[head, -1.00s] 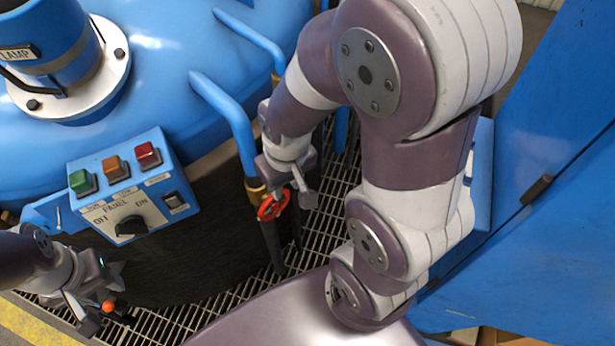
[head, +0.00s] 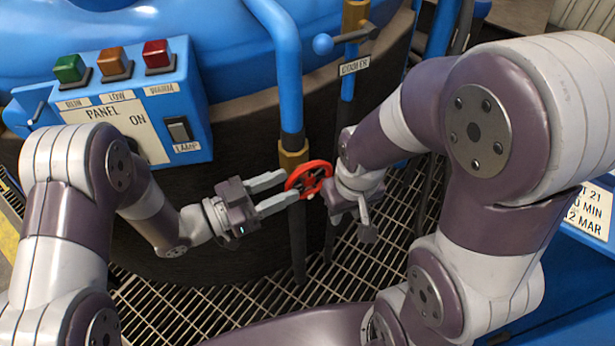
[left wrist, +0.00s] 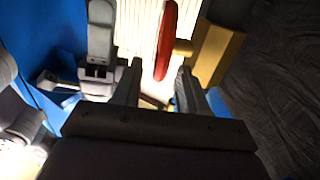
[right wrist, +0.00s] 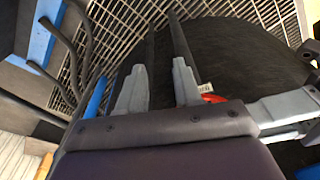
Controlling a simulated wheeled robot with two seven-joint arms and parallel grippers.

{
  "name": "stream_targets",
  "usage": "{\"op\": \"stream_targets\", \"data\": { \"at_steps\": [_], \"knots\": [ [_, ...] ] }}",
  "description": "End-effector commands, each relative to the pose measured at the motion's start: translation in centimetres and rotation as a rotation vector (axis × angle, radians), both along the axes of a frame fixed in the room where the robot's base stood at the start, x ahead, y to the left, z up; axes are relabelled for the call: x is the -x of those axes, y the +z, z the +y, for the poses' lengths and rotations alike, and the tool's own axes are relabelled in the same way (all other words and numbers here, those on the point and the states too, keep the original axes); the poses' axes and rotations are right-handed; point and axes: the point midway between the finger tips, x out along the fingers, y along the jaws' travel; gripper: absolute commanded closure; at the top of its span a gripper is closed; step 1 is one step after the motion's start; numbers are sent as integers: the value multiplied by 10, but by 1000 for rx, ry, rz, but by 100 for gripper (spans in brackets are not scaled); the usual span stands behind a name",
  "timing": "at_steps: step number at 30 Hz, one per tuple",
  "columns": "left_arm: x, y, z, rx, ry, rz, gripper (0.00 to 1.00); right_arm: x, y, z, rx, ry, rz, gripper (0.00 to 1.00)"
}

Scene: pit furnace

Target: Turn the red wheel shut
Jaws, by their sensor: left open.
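The red wheel (head: 309,180) sits on a brass valve (head: 292,155) at the lower end of a blue pipe. My left gripper (head: 290,187) is open, its fingers pointing right at the wheel's left edge. In the left wrist view the wheel (left wrist: 167,40) shows edge-on, its near rim in line with the gap between the fingers; I cannot tell whether they touch it. My right gripper (head: 352,218) is open just right of the wheel, fingers pointing downward. In the right wrist view the wheel (right wrist: 212,98) is mostly hidden behind the gripper body.
The control panel (head: 125,100) with green, orange and red buttons stands at left. A second pipe with a blue-knobbed lever (head: 323,44) and a COOLER label (head: 354,66) rises behind the wheel. Grating (head: 230,300) lies below. A blue cabinet (head: 575,270) stands at right.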

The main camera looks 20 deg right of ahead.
Motion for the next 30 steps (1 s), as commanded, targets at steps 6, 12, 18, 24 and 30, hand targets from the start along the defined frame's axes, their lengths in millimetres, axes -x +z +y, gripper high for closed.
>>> {"op": "stream_targets", "data": {
  "at_steps": [6, 12, 18, 24, 30],
  "knots": [
    [-8, -1, -42, 0, -2, -2, 57, 0, -8, 0, 0, 0, 0, 66],
    [-12, -1, -59, -1, 2, -1, 57, 0, -10, 0, 0, 0, 0, 66],
    [-12, 0, -62, -2, 3, 0, 57, 0, -10, 0, 0, 0, 0, 66],
    [-12, 0, -61, -2, 3, 0, 90, 0, -10, 0, 0, 0, 0, 66],
    [-12, 0, -61, -3, 3, 1, 100, 0, -9, 0, 0, 0, 0, 66]
  ]
}}
